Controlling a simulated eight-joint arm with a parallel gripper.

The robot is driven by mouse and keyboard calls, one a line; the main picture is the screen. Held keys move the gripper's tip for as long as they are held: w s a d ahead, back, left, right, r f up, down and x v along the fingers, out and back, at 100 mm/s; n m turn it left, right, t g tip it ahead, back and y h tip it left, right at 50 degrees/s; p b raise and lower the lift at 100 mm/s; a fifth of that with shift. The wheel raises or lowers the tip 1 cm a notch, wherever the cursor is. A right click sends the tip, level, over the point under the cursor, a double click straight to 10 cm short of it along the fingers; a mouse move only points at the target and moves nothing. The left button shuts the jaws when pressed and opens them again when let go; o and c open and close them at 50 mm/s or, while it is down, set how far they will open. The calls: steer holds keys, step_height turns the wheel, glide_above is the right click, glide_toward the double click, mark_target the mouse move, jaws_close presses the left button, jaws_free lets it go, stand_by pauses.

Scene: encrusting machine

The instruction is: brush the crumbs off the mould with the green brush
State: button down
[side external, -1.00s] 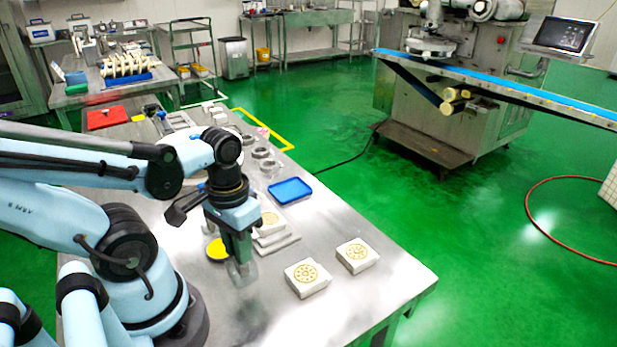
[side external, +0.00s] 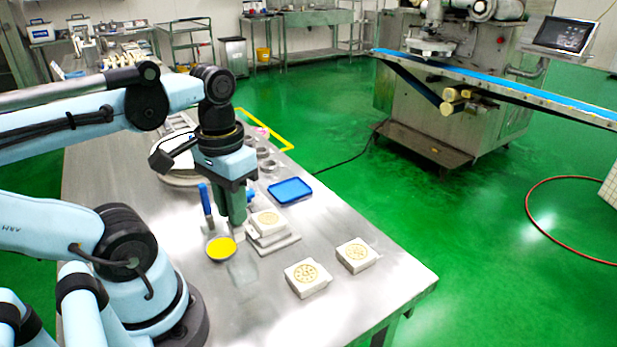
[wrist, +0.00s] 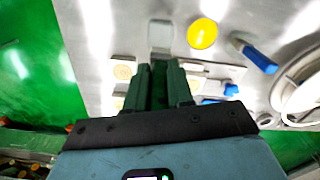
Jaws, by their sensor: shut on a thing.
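My gripper (side external: 232,203) is shut on the green brush (wrist: 160,62), which shows only as a narrow dark strip between the fingers in the wrist view. In the side view it points down just left of a pale mould (side external: 268,231) with a round golden pattern, stacked on a pale slab. I cannot tell whether the brush touches the mould. Crumbs are too small to make out. Two more pale moulds with golden patterns, a near one (side external: 307,286) and a farther one (side external: 357,262), lie toward the table's front right.
A clear container (side external: 242,272) sits in front. A blue tray (side external: 290,191) and metal rings lie behind the mould. The steel table's front is mostly clear.

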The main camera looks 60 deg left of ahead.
steer(key=shift+w+a+r, duration=0.15)
steer(key=shift+w+r, duration=0.1)
steer(key=shift+w, duration=0.1)
steer(key=w+a+r, duration=0.2)
steer(key=w+a, duration=0.2)
steer(key=w, duration=0.5)
steer(key=f, duration=0.6)
steer(key=w+a+f, duration=0.1)
steer(key=f, duration=0.1)
steer(key=shift+f, duration=0.4)
steer(key=shift+a+r, duration=0.1)
steer(key=shift+a, duration=3)
steer(key=shift+d, duration=3.2)
steer(key=shift+s, duration=0.75)
steer(key=shift+w+a, duration=0.1)
steer(key=shift+a, duration=3.1)
steer(key=shift+d, duration=3.15)
step_height(320, 180, up, 8)
